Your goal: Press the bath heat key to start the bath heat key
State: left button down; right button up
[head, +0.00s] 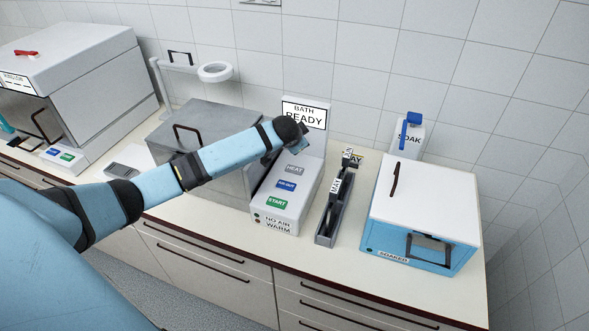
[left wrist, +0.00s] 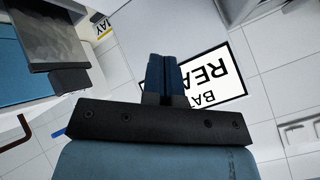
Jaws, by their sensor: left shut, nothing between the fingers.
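The bath control unit (head: 313,165) is a white box on the counter with an upright panel. Its sign (head: 305,114) reads BATH READY. Its sloped top carries a grey heat key (head: 295,169), a blue key (head: 287,185) and a green START key (head: 278,203). A label below reads NO AIR WARM. My left gripper (head: 303,150) is above the upper end of the key face, in front of the sign, largely hidden by my wrist. In the left wrist view its blue fingers (left wrist: 163,75) are together and empty, with the sign (left wrist: 215,80) behind them. Contact with a key cannot be told.
A grey bath box (head: 215,130) with a dark handle stands left of the unit. A narrow grey tray (head: 325,237) holding a dark tool is close on the right. Farther right is a white-and-blue box (head: 425,205). The counter's front strip is clear.

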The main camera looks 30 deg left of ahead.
pick_arm(q)
jog(key=shift+f, duration=0.15)
jog(key=b, duration=0.5)
send_over(296, 170)
notch_tip(296, 170, down, 7)
jog(key=shift+r, duration=0.1)
jog(key=shift+f, duration=0.9)
dwell(0.4)
jog(key=shift+f, duration=0.15)
dwell(0.5)
